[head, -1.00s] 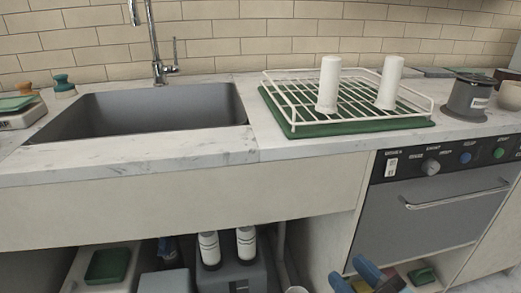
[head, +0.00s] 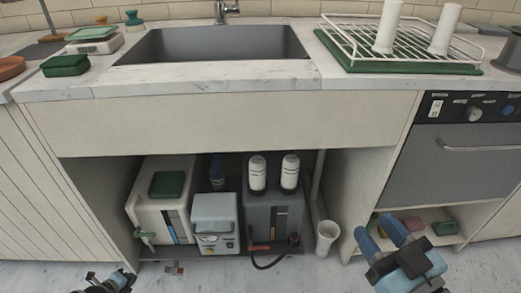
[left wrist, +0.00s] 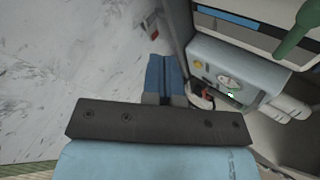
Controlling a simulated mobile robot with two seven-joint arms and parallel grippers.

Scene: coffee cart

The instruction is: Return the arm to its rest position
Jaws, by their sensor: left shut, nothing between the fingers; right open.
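My left gripper (head: 118,278) shows at the bottom left edge of the head view, low in front of the open space under the sink. In the left wrist view its blue fingers (left wrist: 165,72) are together with nothing between them. My right gripper (head: 380,231) is at the lower right of the head view, in front of the cabinet right of the under-sink space. Its two blue fingers are apart and it looks empty. Most of both arms is out of view.
Under the sink (head: 210,46) stand a white tank (head: 150,213), a pale blue-grey box (head: 214,218) and a dark grey unit (head: 268,212) with two white cartridges. A white cup (head: 327,236) stands beside them. The counter front edge (head: 210,84) overhangs this space. The floor in front looks mostly clear.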

